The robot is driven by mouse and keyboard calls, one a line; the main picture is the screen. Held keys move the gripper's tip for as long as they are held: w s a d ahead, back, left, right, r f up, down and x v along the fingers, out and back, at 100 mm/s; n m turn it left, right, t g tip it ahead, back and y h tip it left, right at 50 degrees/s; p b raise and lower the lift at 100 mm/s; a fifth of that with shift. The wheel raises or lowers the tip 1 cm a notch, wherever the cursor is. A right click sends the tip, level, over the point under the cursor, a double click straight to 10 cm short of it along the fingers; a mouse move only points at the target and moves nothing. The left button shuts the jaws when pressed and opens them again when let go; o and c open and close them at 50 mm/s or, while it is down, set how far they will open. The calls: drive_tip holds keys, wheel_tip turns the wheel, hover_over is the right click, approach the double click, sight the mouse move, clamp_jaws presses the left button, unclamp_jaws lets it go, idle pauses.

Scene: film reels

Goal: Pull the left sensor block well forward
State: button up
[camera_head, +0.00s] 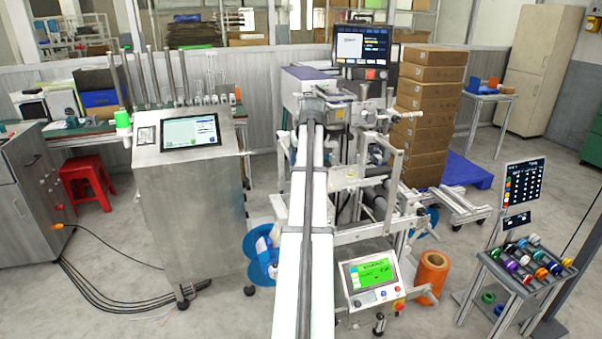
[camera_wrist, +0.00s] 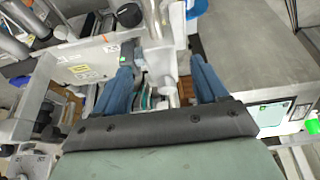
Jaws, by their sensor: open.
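In the wrist view my gripper (camera_wrist: 160,68) is open, with its two blue fingers spread apart and a gap between them. A small grey block with a green light (camera_wrist: 124,57) shows beside the tip of the left finger. It looks like a sensor block, but I cannot tell whether it is the left one or whether the finger touches it. Small parts between the fingers are too blurred to name. In the head view I cannot make out my gripper or the sensor blocks clearly among the parts of the labelling machine (camera_head: 363,180).
A steel console (camera_head: 190,190) with a screen stands at the left. A green-screened control box (camera_head: 371,282) is at the machine's front. An orange roll (camera_head: 432,277) and a cart of coloured rolls (camera_head: 527,258) stand at the right. Stacked cartons (camera_head: 428,115) are behind.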

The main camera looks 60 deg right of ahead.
drive_tip(key=x, duration=0.7)
drive_tip(key=shift+w+f, duration=0.1)
drive_tip(key=shift+f, duration=0.1)
